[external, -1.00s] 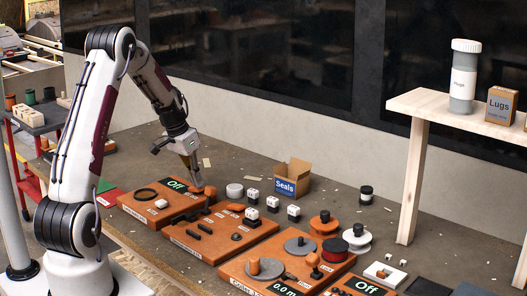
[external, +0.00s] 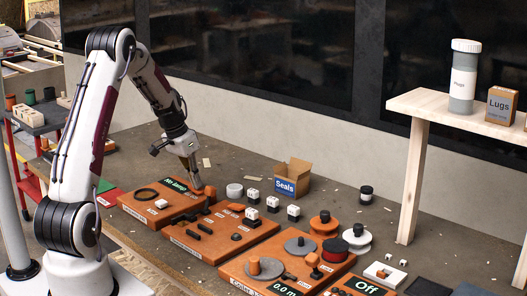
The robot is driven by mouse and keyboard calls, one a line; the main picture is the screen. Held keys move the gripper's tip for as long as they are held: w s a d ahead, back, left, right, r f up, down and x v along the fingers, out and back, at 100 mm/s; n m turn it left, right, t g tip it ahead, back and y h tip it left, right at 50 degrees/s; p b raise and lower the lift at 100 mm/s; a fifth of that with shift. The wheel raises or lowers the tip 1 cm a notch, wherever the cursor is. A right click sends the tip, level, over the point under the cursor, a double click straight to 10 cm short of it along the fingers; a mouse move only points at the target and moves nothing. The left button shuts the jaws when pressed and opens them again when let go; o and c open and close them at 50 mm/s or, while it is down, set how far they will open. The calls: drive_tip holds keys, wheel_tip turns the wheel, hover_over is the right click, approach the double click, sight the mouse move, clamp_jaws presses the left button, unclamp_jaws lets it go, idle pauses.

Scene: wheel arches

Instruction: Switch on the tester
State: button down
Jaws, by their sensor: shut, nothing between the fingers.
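An orange board (external: 133,206) at the left carries a dark display (external: 176,185) with green text that seems to read "No lamp". A black ring (external: 146,195) and a small white block (external: 161,204) are on it. An orange knob or lever (external: 210,192) stands at its right end. My gripper (external: 197,187) is shut and empty, pointing down just left of this knob; I cannot tell whether it touches it. Another orange board (external: 345,284) at the front right has a display (external: 369,287) reading "Off". I cannot read a "tester" label on either.
Two more orange boards, one with dark bars (external: 200,246) and one with discs and a "0.0 m" display (external: 285,288), lie between. White blocks (external: 252,213), a Seals box (external: 292,178) and spools (external: 324,224) stand behind. A wooden shelf (external: 413,180) rises at right.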

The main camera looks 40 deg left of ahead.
drive_tip(key=shift+a, duration=0.15)
drive_tip(key=shift+r, duration=0.15)
drive_tip(key=shift+d+r, duration=0.2)
drive_tip(key=shift+r, duration=0.65)
drive_tip(key=s+d+r, duration=0.1)
drive_tip(key=r, duration=0.4)
drive_tip(key=s+d+r, duration=0.2)
drive_tip(key=r, duration=0.4)
drive_tip(key=shift+d, duration=0.3)
drive_tip(key=shift+n, duration=0.3)
drive_tip(key=s+d+r, duration=0.2)
drive_tip(key=s+d, duration=0.4)
drive_tip(key=s, duration=0.3)
drive_tip(key=s+d+r+t, duration=0.1)
drive_tip(key=s+d+r, duration=0.2)
drive_tip(key=s+d, duration=0.3)
drive_tip(key=s+d+r+t, duration=0.1)
drive_tip(key=s+d, duration=0.5)
drive_tip(key=s, duration=0.6)
drive_tip(key=shift+s+d+r+y, duration=0.25)
drive_tip(key=shift+r+y, duration=0.15)
drive_tip(key=shift+r, duration=0.45)
